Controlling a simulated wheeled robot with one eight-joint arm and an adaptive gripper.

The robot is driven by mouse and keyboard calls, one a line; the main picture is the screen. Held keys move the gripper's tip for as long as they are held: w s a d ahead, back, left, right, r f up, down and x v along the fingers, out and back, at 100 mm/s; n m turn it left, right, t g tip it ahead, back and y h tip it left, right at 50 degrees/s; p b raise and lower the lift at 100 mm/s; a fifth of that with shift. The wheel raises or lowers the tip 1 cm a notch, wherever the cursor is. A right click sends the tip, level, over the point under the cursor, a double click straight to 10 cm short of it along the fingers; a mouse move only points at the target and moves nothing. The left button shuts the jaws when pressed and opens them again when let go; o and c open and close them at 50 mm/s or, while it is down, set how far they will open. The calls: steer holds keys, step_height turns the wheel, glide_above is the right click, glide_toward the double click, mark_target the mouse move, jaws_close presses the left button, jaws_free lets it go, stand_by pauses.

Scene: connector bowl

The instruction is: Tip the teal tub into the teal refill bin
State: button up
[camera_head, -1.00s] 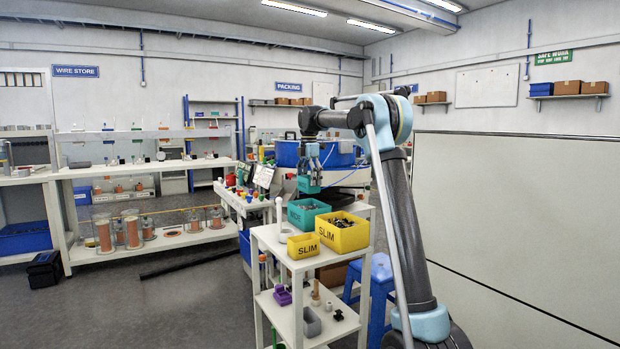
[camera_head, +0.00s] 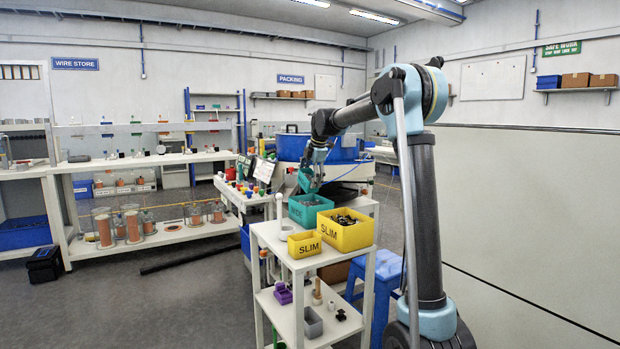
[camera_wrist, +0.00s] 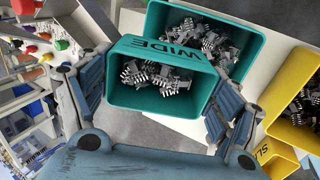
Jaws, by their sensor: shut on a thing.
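My gripper (camera_head: 317,158) is shut on the small teal tub (camera_head: 310,181), above the cart's top. The tub is tilted in the head view. In the wrist view, the tub (camera_wrist: 120,92) sits between my two fingers (camera_wrist: 158,88), and grey comb-like connectors lie inside it. The larger teal refill bin (camera_head: 309,213), marked WIDE, stands on the cart just below the tub. In the wrist view, the bin (camera_wrist: 250,45) is beyond the tub and also holds grey connectors. The tub hides part of the bin there. I see no connectors falling.
A yellow SLIM bin (camera_head: 347,236) with dark parts stands right beside the teal bin. A smaller yellow SLIM tub (camera_head: 304,245) stands in front, on the same white cart (camera_head: 268,236). A blue stool (camera_head: 384,275) is behind the cart.

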steer(key=t+y, duration=0.1)
steer(key=f+t+y, duration=0.1)
steer(key=t, duration=0.1)
steer(key=shift+f, duration=0.3)
steer(key=t+y, duration=0.2)
steer(key=t, duration=0.1)
steer(key=shift+w+f+t+y, duration=0.1)
steer(key=shift+t+y, duration=0.2)
steer(key=shift+t, duration=0.1)
steer(key=shift+a+t+y, duration=0.1)
steer(key=shift+t+y, duration=0.7)
steer(key=shift+t, duration=0.3)
